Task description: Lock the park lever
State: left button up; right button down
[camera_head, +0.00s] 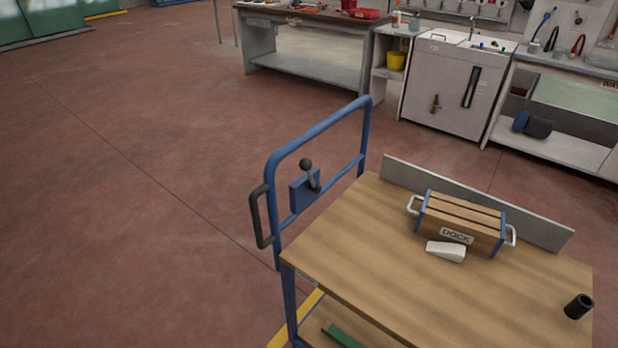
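The park lever (312,178) is a short dark lever with a round black knob. It stands on a blue box (302,194) fixed to the crossbar of the blue cart frame (318,130). The knob is up and the lever leans slightly. I cannot tell from this view whether it is locked. A black handle (260,217) sticks out on the left side of the frame. Neither of my grippers is in view.
The cart's wooden top (400,285) carries a wooden box marked DOCK (460,220), a white wedge (446,251) and a black cylinder (579,306). A grey board (475,200) stands along its far edge. Workbenches (305,45) line the back. The floor to the left is clear.

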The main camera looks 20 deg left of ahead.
aim_at(306, 164)
jog(key=i+j+u, duration=0.2)
jog(key=i, duration=0.25)
jog(key=i+j+u, duration=0.2)
jog(key=i+j, duration=0.15)
jog(key=k, duration=0.2)
